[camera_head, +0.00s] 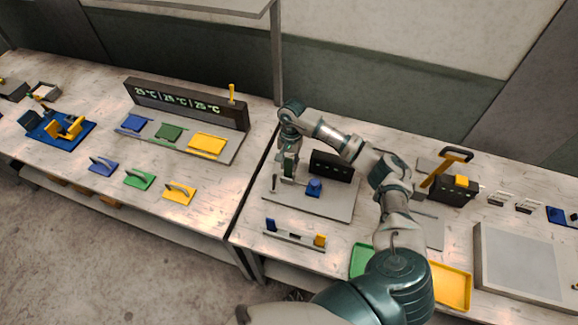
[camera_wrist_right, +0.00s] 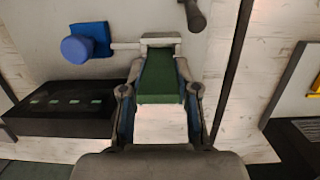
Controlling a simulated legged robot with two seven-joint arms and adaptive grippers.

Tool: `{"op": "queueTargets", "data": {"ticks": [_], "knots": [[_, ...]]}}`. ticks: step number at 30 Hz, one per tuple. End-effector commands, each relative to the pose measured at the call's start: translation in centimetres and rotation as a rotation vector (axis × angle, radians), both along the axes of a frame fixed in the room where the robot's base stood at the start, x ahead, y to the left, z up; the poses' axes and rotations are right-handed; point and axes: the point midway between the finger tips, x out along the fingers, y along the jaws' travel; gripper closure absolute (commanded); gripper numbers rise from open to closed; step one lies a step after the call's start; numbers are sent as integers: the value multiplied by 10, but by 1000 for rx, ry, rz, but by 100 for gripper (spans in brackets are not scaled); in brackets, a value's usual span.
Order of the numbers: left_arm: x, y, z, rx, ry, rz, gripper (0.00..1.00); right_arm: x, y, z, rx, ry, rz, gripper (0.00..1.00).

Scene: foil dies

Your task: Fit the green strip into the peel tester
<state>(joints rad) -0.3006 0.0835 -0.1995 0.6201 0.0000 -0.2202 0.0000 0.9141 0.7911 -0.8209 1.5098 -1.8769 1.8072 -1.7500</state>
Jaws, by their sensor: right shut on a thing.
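My right gripper (camera_head: 289,168) reaches down over the peel tester's grey base plate (camera_head: 335,207). In the right wrist view my right gripper (camera_wrist_right: 158,95) is shut on the green strip (camera_wrist_right: 160,75), with a finger along each side. The strip's far end lies at a pale clamp-like block (camera_wrist_right: 160,40) with a rod to its left; whether it is seated there I cannot tell. The tester has a blue knob (camera_head: 314,187), also in the wrist view (camera_wrist_right: 78,49), a black panel (camera_head: 332,166) and a dark lever (camera_head: 274,184). My left gripper is not in view.
A low rack (camera_head: 294,236) with blue and yellow pieces lies in front of the tester. Green (camera_head: 359,262) and yellow (camera_head: 452,286) trays sit at the front edge. A black device with a yellow lever (camera_head: 446,180) stands right. The left bench holds a temperature display (camera_head: 185,105).

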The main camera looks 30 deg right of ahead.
Motion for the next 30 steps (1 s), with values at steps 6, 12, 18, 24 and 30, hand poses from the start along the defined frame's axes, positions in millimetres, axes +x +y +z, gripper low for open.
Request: {"op": "queueTargets", "data": {"ticks": [6, 12, 18, 24, 30], "knots": [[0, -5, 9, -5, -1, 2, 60, 0, 1, -26, -3, 0, -2, 100], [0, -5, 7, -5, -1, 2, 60, 0, 1, -26, -4, 0, -1, 100], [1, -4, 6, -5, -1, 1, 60, 0, 0, -28, -2, 0, -1, 45], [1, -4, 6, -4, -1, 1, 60, 0, 0, -28, -2, 0, -1, 45], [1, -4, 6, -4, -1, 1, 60, 1, -1, -20, -3, -3, -1, 45]]}}
